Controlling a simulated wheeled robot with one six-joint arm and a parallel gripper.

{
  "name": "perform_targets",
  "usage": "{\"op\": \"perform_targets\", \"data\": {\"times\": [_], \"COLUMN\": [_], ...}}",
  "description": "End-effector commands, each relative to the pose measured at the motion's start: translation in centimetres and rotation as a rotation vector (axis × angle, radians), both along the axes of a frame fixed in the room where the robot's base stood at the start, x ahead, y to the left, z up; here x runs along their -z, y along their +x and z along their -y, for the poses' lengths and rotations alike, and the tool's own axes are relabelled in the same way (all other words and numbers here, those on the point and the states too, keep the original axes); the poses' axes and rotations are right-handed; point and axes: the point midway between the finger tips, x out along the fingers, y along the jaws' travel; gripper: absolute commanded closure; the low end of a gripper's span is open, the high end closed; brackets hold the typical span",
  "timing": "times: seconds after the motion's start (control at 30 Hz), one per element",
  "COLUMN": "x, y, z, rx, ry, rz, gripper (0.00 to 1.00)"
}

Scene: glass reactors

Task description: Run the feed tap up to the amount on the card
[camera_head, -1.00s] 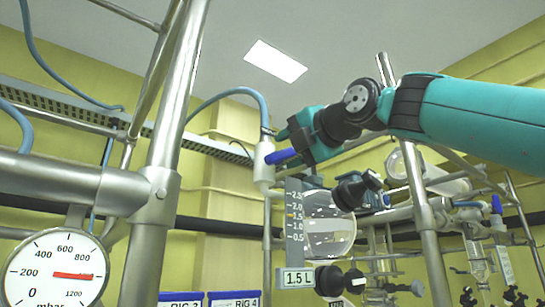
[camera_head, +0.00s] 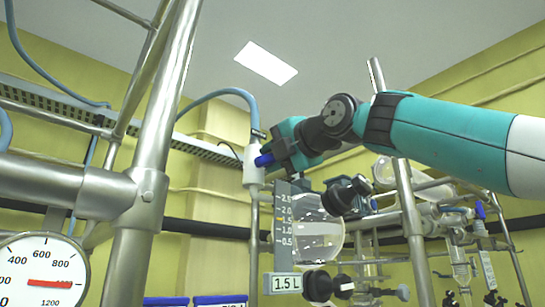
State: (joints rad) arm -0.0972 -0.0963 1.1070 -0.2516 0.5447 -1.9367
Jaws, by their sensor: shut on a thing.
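The feed tap has a white body (camera_head: 253,168) with a blue hose running into its top. Its blue handle (camera_head: 264,160) sticks out beside the body. My gripper (camera_head: 278,153) is shut on this handle, and its jaws hide part of it. Below is a round glass vessel (camera_head: 318,238) with clear liquid in it. A grey scale (camera_head: 283,222) marked 0.5 to 2.5 stands at its left, with the 1.5 mark in yellow. The exact liquid level against the scale is hard to read. The card (camera_head: 286,283) below reads 1.5 L.
A pressure gauge (camera_head: 42,272) with a red needle is at the lower left. A thick steel post (camera_head: 150,160) stands in front on the left. Another post (camera_head: 410,215) stands right of the vessel, below my arm. More glassware (camera_head: 425,180) fills the right.

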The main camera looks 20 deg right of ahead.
Motion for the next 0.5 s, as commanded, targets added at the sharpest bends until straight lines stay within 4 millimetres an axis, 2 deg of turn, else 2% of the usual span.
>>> {"op": "perform_targets", "data": {"times": [0.5], "x": [0.1], "y": [0.02], "z": [-0.18], "rx": [-0.002], "ry": [0.281], "rz": [-0.094], "gripper": [0.93]}}
